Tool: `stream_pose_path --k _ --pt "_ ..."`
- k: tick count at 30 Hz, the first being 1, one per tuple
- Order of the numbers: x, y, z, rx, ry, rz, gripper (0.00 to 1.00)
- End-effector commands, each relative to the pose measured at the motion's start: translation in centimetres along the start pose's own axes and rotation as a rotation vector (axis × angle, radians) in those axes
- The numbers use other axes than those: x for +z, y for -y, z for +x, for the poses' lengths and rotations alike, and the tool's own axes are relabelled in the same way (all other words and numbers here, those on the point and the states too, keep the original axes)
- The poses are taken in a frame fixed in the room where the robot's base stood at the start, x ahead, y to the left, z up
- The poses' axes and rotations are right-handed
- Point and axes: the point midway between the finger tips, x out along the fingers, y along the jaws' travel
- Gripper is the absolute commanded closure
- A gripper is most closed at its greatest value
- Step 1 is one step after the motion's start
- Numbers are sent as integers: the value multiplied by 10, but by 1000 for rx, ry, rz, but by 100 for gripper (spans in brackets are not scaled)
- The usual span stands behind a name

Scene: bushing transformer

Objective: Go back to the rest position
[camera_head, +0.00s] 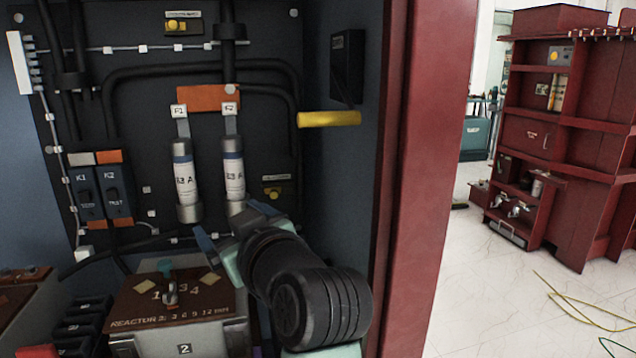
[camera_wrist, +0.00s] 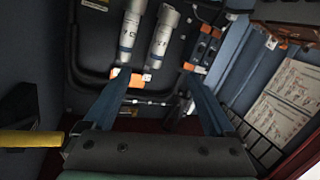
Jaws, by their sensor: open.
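My gripper (camera_wrist: 160,100) is open and empty in the wrist view, its two blue fingers spread apart. In the head view my arm reaches into the cabinet from the lower right, and the gripper is partly hidden behind its own wrist. Its blue finger shows just below the two white cylindrical fuses, the left fuse (camera_head: 183,178) and the right fuse (camera_head: 233,175). Both fuses stand upright on the dark back panel under an orange block (camera_head: 208,97). The fuses also show in the wrist view (camera_wrist: 131,30).
A yellow handle (camera_head: 329,119) sticks out from the cabinet's right wall. The red door post (camera_head: 415,180) stands right of my arm. A reactor box (camera_head: 175,305) with a switch lies below, beside black blocks (camera_head: 82,325). Open floor (camera_head: 500,290) lies outside at right.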

Motion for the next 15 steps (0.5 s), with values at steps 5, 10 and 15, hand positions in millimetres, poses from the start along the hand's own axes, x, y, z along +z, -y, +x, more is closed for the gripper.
stream_pose_path --k 5,10,15 --pt "-94 -44 -90 365 -329 25 10" --pt "-159 -49 -190 568 -641 27 10" --pt "-217 -44 -264 661 -855 15 10"
